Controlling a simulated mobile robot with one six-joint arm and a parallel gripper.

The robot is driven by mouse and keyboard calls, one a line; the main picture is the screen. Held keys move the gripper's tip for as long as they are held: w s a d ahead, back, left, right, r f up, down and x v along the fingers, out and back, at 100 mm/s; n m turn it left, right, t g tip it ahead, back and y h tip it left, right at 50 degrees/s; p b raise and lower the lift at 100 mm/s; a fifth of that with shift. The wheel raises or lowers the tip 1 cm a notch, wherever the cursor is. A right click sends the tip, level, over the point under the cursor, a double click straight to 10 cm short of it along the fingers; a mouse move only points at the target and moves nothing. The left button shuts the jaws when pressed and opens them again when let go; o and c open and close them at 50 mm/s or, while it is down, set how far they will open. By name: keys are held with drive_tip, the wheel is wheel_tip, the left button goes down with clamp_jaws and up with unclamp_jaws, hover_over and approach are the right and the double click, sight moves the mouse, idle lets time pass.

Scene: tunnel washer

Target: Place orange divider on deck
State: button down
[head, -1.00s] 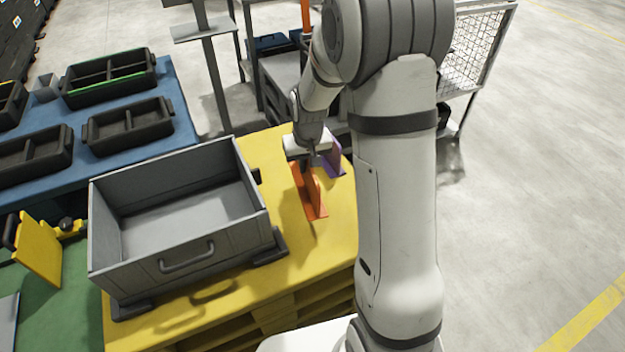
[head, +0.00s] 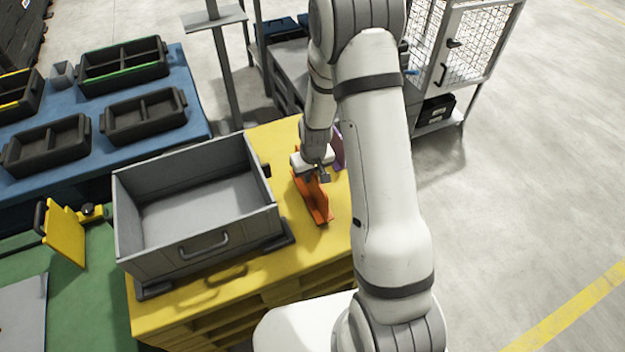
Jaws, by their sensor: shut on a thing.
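The orange divider (head: 317,203) is upright on the yellow deck (head: 262,146), right of the grey drawer. My gripper (head: 318,177) is shut on the divider's upper part from above. The divider's base looks to be on or very close to the deck; I cannot tell if it bears its weight there. A purple divider (head: 338,150) stands just behind on the deck, mostly hidden by my arm.
A grey open drawer (head: 203,244) takes up the left of the deck. A blue table (head: 180,82) with black bins (head: 143,115) is at the back left. A wire cage cart (head: 470,50) stands at the back right. A yellow hinged plate (head: 64,232) is at the left.

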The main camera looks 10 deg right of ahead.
sight(311, 181)
drive_tip(key=shift+f, duration=1.45)
drive_tip(key=shift+f, duration=0.15)
drive_tip(key=c, duration=1.5)
unclamp_jaws()
drive_tip(key=r, duration=0.4)
drive_tip(key=s+r, duration=0.1)
drive_tip(key=r, duration=0.7)
drive_tip(key=shift+s+d, duration=0.15)
drive_tip(key=shift+s, duration=0.2)
drive_tip(key=s+r, duration=0.6)
drive_tip(key=s, duration=0.1)
drive_tip(key=s+d+r+m, duration=0.1)
drive_tip(key=s+r, duration=0.6)
drive_tip(key=s+r+m, duration=0.1)
drive_tip(key=s+r, duration=0.5)
drive_tip(key=shift+s+d+r+t, duration=0.25)
drive_tip(key=shift+s+r+t, duration=0.05)
drive_tip(key=shift+s+r, duration=0.1)
